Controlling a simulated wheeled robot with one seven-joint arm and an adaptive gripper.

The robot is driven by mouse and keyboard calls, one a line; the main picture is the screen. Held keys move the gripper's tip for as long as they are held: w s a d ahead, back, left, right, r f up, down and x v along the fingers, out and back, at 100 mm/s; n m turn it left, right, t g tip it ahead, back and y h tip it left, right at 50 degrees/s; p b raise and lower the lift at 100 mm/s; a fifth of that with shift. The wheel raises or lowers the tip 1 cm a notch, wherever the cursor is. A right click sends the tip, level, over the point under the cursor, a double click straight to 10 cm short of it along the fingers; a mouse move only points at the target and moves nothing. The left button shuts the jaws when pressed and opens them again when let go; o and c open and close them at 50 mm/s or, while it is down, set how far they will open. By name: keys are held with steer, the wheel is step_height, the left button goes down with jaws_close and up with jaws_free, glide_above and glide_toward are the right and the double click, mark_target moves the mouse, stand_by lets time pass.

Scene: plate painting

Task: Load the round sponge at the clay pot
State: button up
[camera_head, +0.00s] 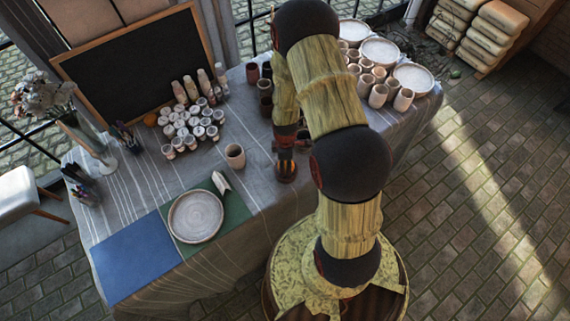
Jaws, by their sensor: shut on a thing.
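A pale clay pot (235,156) stands upright on the cloth-covered table, left of my gripper. My gripper (287,168) points down over the table to the right of that pot, apart from it. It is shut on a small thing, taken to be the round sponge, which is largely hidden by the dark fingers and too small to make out. A round white plate (195,216) lies on a green mat (237,211), below and left of the pot.
A blue mat (133,257) lies beside the green one. A folded white cloth (221,182) lies above the plate. Several paint jars (190,128) and bottles stand before a blackboard (130,65). Brown pots (265,87), cups (378,95) and plates (414,77) stand farther back.

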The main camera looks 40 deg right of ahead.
steer(key=shift+r+p, duration=1.95)
steer(key=shift+r, duration=1.35)
